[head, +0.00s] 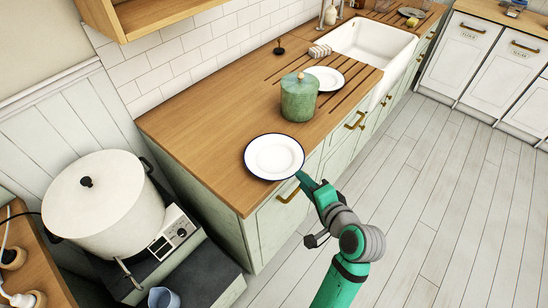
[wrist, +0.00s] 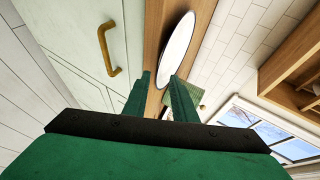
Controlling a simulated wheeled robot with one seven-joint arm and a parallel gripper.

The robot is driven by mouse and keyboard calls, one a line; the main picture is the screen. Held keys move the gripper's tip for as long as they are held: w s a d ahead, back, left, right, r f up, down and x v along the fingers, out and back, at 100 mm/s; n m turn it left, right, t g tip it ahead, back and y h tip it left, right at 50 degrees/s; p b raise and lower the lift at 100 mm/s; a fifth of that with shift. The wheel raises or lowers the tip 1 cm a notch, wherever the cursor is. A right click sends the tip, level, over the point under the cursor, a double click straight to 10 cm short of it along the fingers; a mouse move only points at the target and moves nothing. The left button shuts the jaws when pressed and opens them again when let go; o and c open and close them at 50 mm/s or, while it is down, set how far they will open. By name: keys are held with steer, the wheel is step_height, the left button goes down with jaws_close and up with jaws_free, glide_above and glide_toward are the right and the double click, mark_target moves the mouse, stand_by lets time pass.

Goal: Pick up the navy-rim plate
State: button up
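A white plate with a navy rim (head: 274,157) lies flat on the wooden counter near its front edge. It also shows edge-on in the wrist view (wrist: 178,50), just beyond the fingertips. My gripper (head: 303,179) is at the counter's front edge, to the lower right of this plate. In the wrist view my gripper (wrist: 161,80) has its two green fingers apart with nothing held between them. Whether a finger touches the plate's rim cannot be told.
A green lidded canister (head: 299,98) stands behind the plate, partly in front of a second dark-rimmed white plate (head: 326,77). A white sink (head: 368,45) lies farther back. A large white pot (head: 100,205) stands at left. The counter left of the plate is clear.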

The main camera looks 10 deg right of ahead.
steer(key=x, duration=0.5)
steer(key=shift+w+d+f, duration=0.15)
steer(key=shift+w+f, duration=0.05)
steer(key=shift+f, duration=0.1)
jaws_close()
